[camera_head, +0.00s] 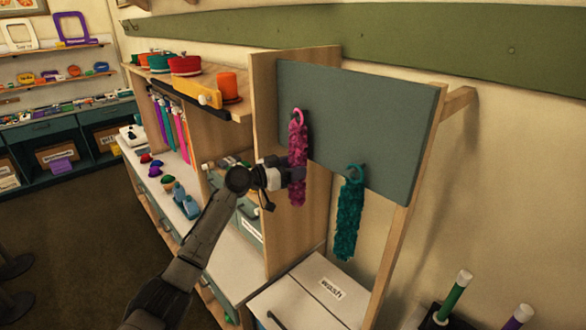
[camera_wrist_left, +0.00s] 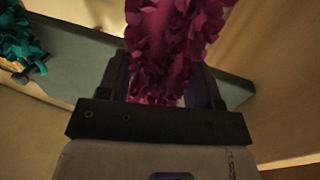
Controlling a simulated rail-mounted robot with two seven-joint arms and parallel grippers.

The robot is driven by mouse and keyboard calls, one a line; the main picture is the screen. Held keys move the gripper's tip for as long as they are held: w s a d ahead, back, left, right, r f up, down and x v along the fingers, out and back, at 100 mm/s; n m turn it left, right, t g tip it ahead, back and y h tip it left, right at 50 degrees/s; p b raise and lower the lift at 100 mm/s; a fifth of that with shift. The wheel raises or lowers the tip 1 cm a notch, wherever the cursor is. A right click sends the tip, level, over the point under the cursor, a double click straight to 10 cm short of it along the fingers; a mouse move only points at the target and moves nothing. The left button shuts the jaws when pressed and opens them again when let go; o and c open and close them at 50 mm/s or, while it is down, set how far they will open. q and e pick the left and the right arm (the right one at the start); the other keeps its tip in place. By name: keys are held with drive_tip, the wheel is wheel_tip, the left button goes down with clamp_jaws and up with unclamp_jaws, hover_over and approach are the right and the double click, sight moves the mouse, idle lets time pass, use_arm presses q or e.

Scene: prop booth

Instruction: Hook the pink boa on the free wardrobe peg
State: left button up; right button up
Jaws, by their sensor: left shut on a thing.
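The pink boa (camera_head: 298,150) hangs upright in front of the left part of the grey-blue peg board (camera_head: 385,115). Its loop is at the top, at the level of the board; I cannot tell whether the loop is around a peg. My left gripper (camera_head: 296,174) is shut on the boa at about its middle. The left wrist view shows the pink boa (camera_wrist_left: 170,45) between the two fingers (camera_wrist_left: 162,88). A teal boa (camera_head: 349,215) hangs by its loop from a peg to the right; it also shows in the left wrist view (camera_wrist_left: 15,45). My right gripper is out of view.
A wooden side panel (camera_head: 290,220) stands left of the board. A white-topped bin labelled "wash" (camera_head: 320,285) is below. Batons in a dark stand (camera_head: 455,300) are at lower right.

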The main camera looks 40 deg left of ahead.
use_arm(q)
drive_tip(key=o, duration=1)
drive_tip(key=shift+s+a, duration=0.1)
drive_tip(key=shift+s, duration=0.05)
drive_tip(key=shift+b+v, duration=2.05)
drive_tip(key=shift+v, duration=4.7)
